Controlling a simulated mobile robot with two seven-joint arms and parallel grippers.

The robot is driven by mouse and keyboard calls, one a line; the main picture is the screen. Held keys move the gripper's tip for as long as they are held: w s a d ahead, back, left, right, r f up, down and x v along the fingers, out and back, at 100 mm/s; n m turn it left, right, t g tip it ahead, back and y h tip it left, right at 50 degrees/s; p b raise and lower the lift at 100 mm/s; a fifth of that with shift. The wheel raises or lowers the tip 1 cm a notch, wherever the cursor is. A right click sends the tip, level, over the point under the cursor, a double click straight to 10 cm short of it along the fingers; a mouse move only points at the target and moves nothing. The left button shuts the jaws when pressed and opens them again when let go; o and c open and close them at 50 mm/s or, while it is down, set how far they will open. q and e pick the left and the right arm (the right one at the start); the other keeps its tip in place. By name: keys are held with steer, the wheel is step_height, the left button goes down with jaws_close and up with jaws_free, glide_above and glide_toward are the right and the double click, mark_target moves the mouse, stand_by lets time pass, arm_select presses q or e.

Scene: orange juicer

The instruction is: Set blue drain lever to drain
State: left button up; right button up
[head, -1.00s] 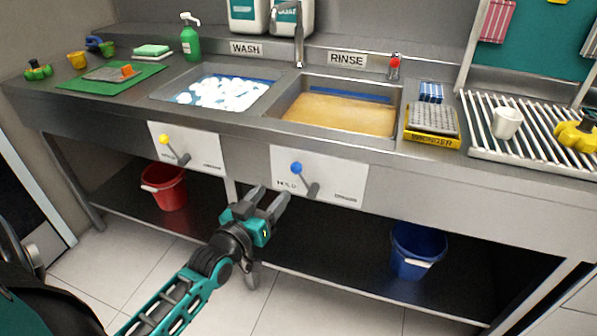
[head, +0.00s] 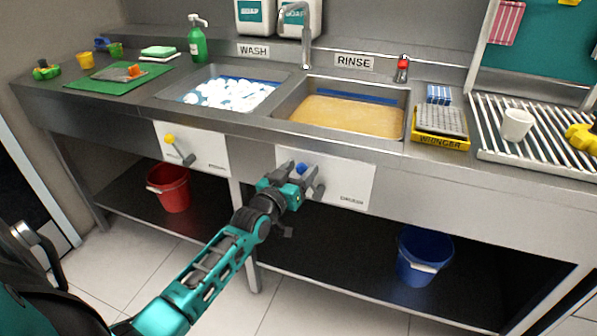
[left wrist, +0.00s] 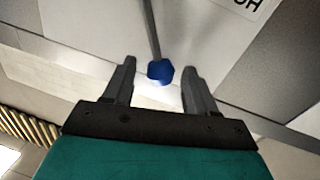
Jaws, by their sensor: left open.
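The blue drain lever's knob (head: 300,169) shows in the head view on the white panel (head: 345,184) under the rinse sink. In the left wrist view the blue knob (left wrist: 160,71) sits at the end of a grey rod, between my open fingers and near their tips. My left gripper (head: 299,177) is open at the lever; it also shows in the left wrist view (left wrist: 159,72). No contact between the fingers and the knob is visible. My gripper hides the lever's lower part and the panel's left lettering in the head view. My right gripper is not in view.
A yellow-knobbed lever (head: 170,140) is on the panel under the wash sink. The rinse sink (head: 408,100) holds brownish water. The counter's front edge runs above the panels. A red bucket (head: 170,190) and a blue bucket (head: 420,255) stand below.

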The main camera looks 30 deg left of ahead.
arm_select(q)
steer(key=shift+c, duration=0.4)
jaws_close()
